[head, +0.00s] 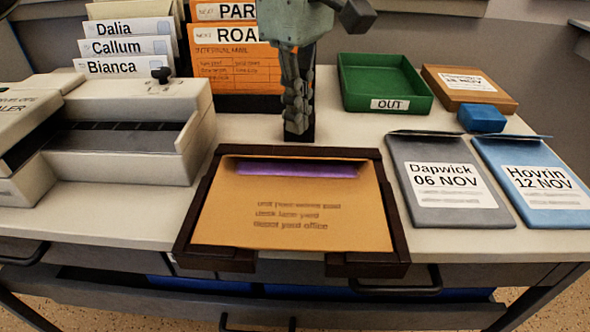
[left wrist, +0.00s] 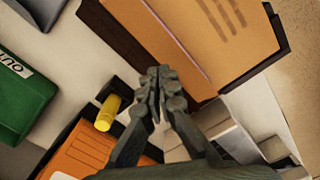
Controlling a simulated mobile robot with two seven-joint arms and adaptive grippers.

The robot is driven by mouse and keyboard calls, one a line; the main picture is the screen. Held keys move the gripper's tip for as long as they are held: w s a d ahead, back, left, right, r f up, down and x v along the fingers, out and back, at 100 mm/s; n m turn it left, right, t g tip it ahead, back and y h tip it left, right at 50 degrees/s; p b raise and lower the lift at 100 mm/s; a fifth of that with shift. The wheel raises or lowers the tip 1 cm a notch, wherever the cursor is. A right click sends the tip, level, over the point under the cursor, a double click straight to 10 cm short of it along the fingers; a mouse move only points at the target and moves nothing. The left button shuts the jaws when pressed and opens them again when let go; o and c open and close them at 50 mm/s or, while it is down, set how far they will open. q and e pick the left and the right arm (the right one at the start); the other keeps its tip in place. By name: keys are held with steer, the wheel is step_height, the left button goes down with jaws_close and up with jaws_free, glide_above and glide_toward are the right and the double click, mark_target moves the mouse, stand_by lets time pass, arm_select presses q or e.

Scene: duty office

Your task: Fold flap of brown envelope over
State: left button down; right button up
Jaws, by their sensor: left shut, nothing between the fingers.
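The brown envelope (head: 290,205) lies in a dark wooden tray (head: 191,218), with printed lines facing up. A purple strip (head: 297,170) shows near its far edge. In the left wrist view the envelope (left wrist: 215,50) shows a thin purplish line along its near part; I cannot clearly tell how the flap stands there. My left gripper (head: 294,128) points down just beyond the tray's far edge, apart from the envelope. Its fingertips (left wrist: 160,76) are together and empty. My right gripper is in neither view.
A grey machine (head: 195,120) stands left of the tray, and an orange mail sheet (head: 235,68) with name files behind. A green OUT tray (head: 425,104) is at the back right. Grey (head: 430,214) and blue (head: 545,216) pouches lie right. A yellow cylinder (left wrist: 107,114) is near the fingers.

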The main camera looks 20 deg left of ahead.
arm_select(q)
step_height(320, 180, up, 6)
steer(key=p, duration=0.3)
steer(key=shift+p, duration=0.3)
stand_by(0.4)
